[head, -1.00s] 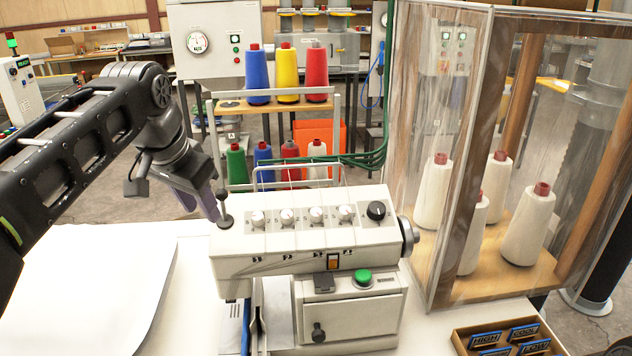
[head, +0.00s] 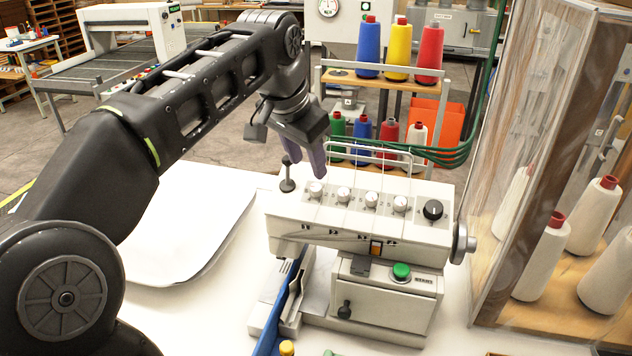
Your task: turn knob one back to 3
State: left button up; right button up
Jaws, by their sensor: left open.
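The white sewing machine (head: 340,225) stands on the white table. A row of white knobs runs along its top: the leftmost knob (head: 316,189), a second (head: 343,195), a third (head: 371,200) and a fourth (head: 400,204). A larger black knob (head: 433,210) sits at the right end. The dial marks are too small to read. My left gripper (head: 306,168) points down just above and behind the leftmost knob, open, with no thing seen between its fingers. I cannot tell whether it touches the knob. My right gripper is not in view.
A black post (head: 288,176) stands on the machine's left end, close to the gripper. A thin wire frame and thread rack with coloured cones (head: 397,50) rise behind. A clear-walled cabinet (head: 540,150) is at the right. White fabric (head: 190,225) lies at left.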

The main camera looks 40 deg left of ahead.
aim_at(315, 186)
pick_arm(q)
jog(key=shift+p+x, duration=0.6)
jog(key=shift+x, duration=3.35)
jog(key=shift+c, duration=0.2)
jog(key=shift+r, duration=0.1)
grip_shut()
